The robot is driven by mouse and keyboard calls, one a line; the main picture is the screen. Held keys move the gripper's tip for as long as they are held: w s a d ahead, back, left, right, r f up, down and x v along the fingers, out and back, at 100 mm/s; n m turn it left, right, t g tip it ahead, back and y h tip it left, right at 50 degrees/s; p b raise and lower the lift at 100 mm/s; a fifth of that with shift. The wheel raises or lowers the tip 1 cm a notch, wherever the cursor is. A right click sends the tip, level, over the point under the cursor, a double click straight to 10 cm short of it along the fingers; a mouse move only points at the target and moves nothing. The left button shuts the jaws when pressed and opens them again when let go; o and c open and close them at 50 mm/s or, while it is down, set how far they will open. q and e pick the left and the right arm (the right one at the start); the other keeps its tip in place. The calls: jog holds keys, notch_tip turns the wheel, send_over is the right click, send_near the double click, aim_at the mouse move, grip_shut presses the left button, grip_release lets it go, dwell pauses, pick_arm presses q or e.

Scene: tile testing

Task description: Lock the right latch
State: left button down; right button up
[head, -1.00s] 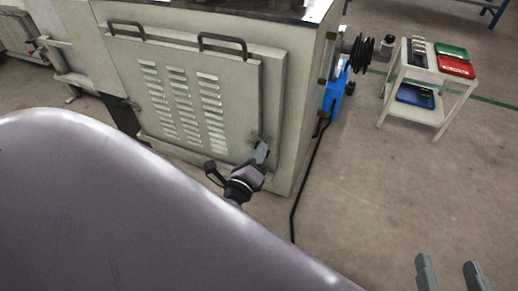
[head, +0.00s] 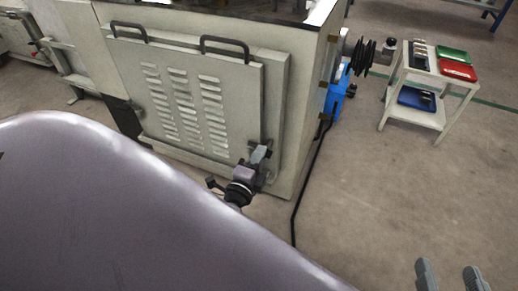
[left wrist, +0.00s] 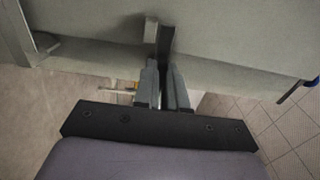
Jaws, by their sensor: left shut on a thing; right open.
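The louvred panel (head: 190,100) is a pale cover with two dark handles on the front of a machine. The right latch (head: 268,147) is at its lower right corner, small and partly hidden by my gripper. My left gripper (head: 258,156) is there, shut on the latch. In the left wrist view the dark latch handle (left wrist: 166,42) runs down between the close-set fingers (left wrist: 165,88), with a pale block (left wrist: 151,30) beside it. Whether the latch is locked cannot be told. My right gripper (head: 451,277) is open and empty over the floor at the lower right.
A white trolley (head: 408,111) with green (head: 452,53), red (head: 458,71) and blue trays stands at the right. A black cable (head: 308,180) runs down to the floor beside the machine. The floor between machine and trolley is clear.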

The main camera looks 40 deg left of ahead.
pick_arm(q)
jog(key=shift+w+a+r, duration=0.1)
jog(key=shift+w, duration=0.05)
dwell(0.3)
jog(key=c, duration=1.2)
grip_release()
pick_arm(e)
jog(key=shift+s, duration=0.1)
